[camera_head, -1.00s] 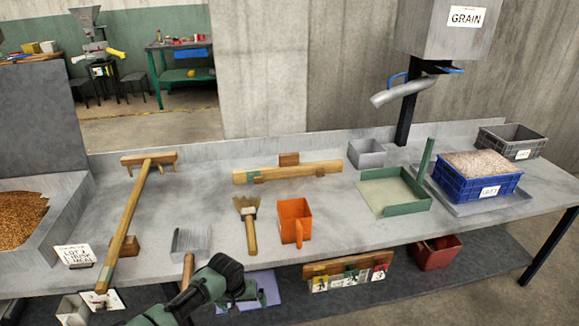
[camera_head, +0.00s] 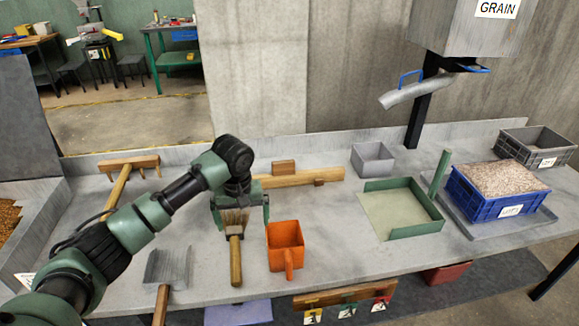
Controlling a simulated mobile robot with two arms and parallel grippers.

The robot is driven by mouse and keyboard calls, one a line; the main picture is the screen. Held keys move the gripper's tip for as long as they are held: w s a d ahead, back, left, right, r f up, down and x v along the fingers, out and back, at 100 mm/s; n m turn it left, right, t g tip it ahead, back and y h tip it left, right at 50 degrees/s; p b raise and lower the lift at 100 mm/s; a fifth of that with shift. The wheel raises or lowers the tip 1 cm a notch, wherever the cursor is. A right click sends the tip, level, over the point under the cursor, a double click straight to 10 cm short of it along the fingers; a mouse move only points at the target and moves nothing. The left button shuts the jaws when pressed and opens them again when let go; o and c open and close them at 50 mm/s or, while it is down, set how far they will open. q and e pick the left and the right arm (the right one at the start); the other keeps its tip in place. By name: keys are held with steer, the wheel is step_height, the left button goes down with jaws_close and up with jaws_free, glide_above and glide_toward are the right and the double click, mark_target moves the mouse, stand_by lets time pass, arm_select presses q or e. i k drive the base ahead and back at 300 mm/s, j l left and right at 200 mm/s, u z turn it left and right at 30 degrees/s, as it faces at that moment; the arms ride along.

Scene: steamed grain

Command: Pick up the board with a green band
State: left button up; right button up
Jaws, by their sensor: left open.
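The wooden board (camera_head: 312,177) lies flat on the grey bench, pointing left to right. Its left end, where the green band is, is hidden behind my left gripper. My left gripper (camera_head: 242,212) is open and points down, with its fingers spread left and right. In the picture it overlaps the bristles of a brush (camera_head: 236,255) that lies just in front of the board. No board is visible between the fingers, and I cannot tell how high they are above the bench. My right gripper is not in view.
An orange scoop (camera_head: 284,240) stands right of the brush. A small wooden block (camera_head: 284,167) sits behind the board. A green-edged tray (camera_head: 415,229), a grey box (camera_head: 372,157) and a blue grain crate (camera_head: 500,208) are to the right. A wooden rake (camera_head: 128,165) and metal scoop (camera_head: 168,265) are left.

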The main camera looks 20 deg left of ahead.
mark_target(283, 174)
steer(key=i, duration=1.25)
